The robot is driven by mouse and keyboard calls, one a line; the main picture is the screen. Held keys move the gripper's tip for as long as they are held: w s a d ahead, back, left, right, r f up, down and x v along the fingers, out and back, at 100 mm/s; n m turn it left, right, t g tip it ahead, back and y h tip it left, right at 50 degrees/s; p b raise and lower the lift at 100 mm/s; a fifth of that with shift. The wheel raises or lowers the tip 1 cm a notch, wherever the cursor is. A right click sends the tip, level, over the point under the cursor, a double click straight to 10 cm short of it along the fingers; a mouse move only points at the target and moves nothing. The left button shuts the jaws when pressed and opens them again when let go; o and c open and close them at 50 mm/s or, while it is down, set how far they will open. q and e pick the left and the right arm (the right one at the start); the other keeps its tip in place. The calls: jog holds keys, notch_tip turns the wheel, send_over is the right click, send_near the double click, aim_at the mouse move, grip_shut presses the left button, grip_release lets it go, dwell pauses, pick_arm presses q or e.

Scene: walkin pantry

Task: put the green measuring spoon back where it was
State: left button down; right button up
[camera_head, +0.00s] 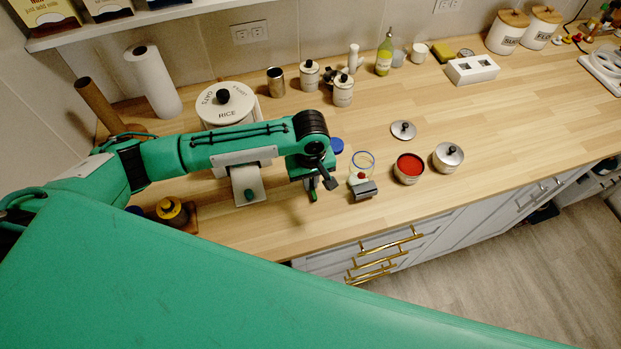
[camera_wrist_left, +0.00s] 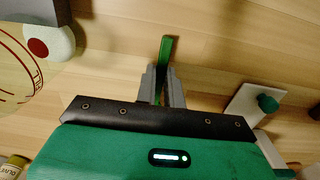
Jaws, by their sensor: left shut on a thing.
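My left gripper (camera_head: 312,188) hangs above the wooden counter near its front edge, jaws pointing down. It is shut on the green measuring spoon (camera_head: 314,196). In the left wrist view, the green spoon (camera_wrist_left: 165,48) stands out as a narrow green strip past the two grey fingers of my left gripper (camera_wrist_left: 162,76). The rest of the spoon is hidden between the fingers. I cannot tell whether the spoon touches the counter. My right gripper is not in view.
A glass jar (camera_head: 362,160) and a dark grey block (camera_head: 364,190) stand just right of the gripper. An open tin with red contents (camera_head: 409,166) stands farther right. A white piece with a green knob (camera_head: 247,183) lies to the left. The counter's right front is clear.

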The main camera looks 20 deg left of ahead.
aim_at(311, 184)
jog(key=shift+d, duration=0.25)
pick_arm(q)
jog(key=c, duration=1.5)
grip_release()
jog(key=shift+f, duration=0.1)
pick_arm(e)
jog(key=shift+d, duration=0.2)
